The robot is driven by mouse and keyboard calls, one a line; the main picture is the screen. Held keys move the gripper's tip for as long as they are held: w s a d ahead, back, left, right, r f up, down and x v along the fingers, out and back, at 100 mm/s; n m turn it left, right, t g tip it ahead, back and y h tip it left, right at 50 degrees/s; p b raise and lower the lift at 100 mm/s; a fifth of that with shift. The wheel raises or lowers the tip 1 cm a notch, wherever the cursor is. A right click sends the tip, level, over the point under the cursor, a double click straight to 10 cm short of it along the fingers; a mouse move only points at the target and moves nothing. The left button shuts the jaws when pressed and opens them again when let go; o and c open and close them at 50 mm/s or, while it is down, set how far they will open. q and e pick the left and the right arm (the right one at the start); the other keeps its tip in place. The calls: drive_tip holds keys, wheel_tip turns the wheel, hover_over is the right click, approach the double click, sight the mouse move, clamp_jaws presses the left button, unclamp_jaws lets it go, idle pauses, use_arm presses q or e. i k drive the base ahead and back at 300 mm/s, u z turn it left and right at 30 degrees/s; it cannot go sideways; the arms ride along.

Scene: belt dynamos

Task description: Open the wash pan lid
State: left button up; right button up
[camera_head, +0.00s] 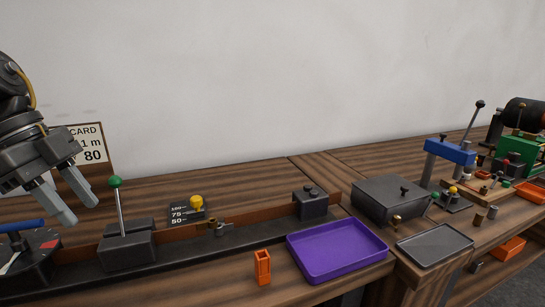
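A dark grey rectangular pan with a flat lid, which looks like the wash pan (375,207), stands right of centre on the bench. Its lid (385,188) lies flat on top and looks closed. A small dark knob (404,190) stands up near the lid's right side. My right gripper does not show.
An empty purple tray (337,250) lies left of the pan and a grey tray (434,245) in front of it. A green-knobbed lever (118,205) rises near my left gripper. A blue press (450,152) stands right of the pan. An orange holder (262,267) stands in front.

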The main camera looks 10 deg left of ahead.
sight(390, 190)
drive_tip(key=z, duration=0.8)
drive_tip(key=i, duration=0.9)
drive_tip(key=z, duration=1)
